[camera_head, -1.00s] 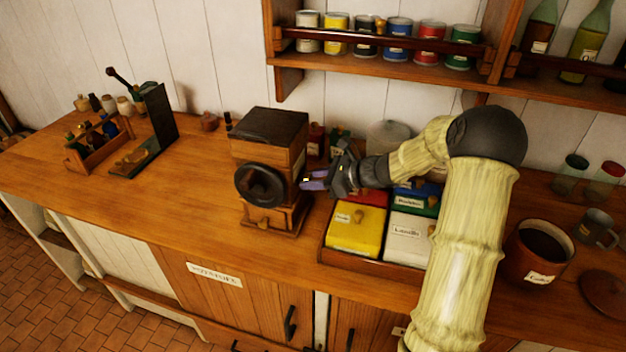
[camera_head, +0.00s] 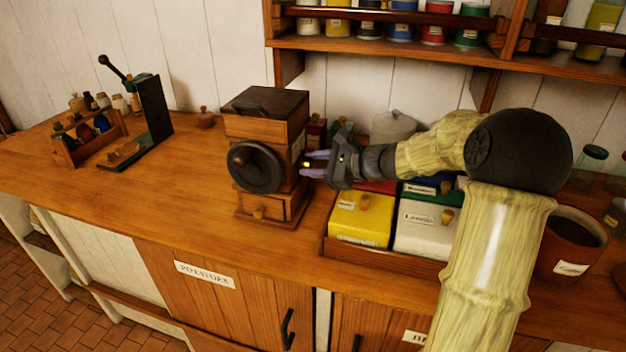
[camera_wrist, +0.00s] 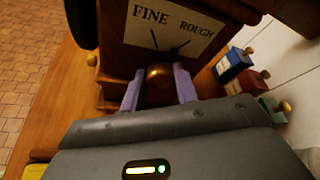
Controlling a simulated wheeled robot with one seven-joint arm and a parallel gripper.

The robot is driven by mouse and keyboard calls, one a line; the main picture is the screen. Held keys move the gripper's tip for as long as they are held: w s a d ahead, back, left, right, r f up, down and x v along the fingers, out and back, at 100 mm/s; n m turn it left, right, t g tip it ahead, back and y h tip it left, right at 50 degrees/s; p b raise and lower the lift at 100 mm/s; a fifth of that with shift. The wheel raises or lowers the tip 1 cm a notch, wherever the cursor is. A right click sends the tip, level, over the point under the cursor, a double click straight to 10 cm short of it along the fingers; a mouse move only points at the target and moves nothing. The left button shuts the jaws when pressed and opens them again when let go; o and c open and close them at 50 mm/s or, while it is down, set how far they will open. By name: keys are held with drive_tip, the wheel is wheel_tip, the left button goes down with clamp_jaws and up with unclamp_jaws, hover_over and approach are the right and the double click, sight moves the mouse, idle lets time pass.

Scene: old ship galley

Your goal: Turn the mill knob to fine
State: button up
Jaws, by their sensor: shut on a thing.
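The mill (camera_head: 262,128) is a wooden box with a dark lid, a black wheel on its front and a small drawer below. Its right side carries a pale label reading FINE and ROUGH (camera_wrist: 172,28), with dark marks under the words. A dark mark just above the knob leans towards ROUGH. In the head view my gripper (camera_head: 316,163) reaches the mill's right side, and the knob is not clear there.
A wooden tray (camera_head: 375,255) of lidded boxes, including a yellow box (camera_head: 360,217), stands right of the mill, beneath my arm. A pale lidded pot (camera_head: 393,126) stands behind. A green-and-black slicer (camera_head: 150,120) is at the left.

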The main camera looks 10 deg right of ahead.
drive_tip(key=n+t+b, duration=0.1)
drive_tip(key=n+b, duration=0.1)
drive_tip(key=b, duration=0.5)
drive_tip(key=f+n+t+b, duration=0.1)
drive_tip(key=n+b, duration=0.1)
drive_tip(key=b, duration=0.5)
drive_tip(key=shift+s+t, duration=0.15)
drive_tip(key=shift+t, duration=0.15)
drive_tip(key=shift+r+n+b, duration=0.25)
drive_tip(key=shift+n+b, duration=0.05)
drive_tip(key=shift+b, duration=0.65)
drive_tip(key=o, duration=1)
drive_tip(key=shift+r, duration=0.1)
